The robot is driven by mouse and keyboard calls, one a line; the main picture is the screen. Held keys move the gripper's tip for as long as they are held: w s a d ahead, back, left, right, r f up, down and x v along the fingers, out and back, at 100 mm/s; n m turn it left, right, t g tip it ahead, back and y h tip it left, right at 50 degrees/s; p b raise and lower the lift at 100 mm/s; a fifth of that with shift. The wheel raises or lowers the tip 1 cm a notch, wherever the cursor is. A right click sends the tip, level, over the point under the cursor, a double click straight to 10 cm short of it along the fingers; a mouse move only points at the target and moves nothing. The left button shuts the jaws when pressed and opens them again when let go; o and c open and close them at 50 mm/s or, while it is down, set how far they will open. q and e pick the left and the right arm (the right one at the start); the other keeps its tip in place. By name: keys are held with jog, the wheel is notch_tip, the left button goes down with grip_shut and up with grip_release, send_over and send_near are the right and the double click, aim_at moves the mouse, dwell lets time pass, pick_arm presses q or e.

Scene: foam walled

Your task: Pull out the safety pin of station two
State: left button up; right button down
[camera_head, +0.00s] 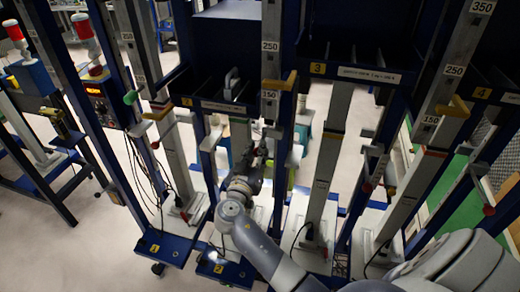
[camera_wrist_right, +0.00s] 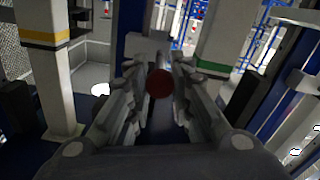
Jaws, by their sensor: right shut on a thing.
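Station two shows in the head view, with a yellow 2 on its blue base plate (camera_head: 218,268) and another on its shelf front (camera_head: 186,101). My right gripper (camera_head: 262,150) is at the upright posts of this station. In the right wrist view, a dark red round knob (camera_wrist_right: 159,84), the end of the safety pin, sits between the two fingers of my right gripper (camera_wrist_right: 160,68). The fingers are shut on the pin. The pin's shaft is hidden behind the knob, and in the head view my gripper and wrist cover the pin. My left gripper is not in view.
Station one's base (camera_head: 155,247) stands to the left, with dark hanging cables beside it. Station three's shelf (camera_head: 355,73) and a station marked 4 (camera_head: 482,93) are to the right. Posts stand close on both sides of my right arm. Floor is clear at the lower left.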

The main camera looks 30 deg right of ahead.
jog(key=b+v, duration=0.2)
jog(key=v, duration=0.4)
jog(key=shift+f, duration=0.15)
jog(key=shift+a, duration=0.1)
jog(key=c, duration=1.5)
grip_release()
jog(key=shift+c, duration=0.2)
jog(key=shift+o, duration=0.7)
jog(key=shift+s+a, duration=0.1)
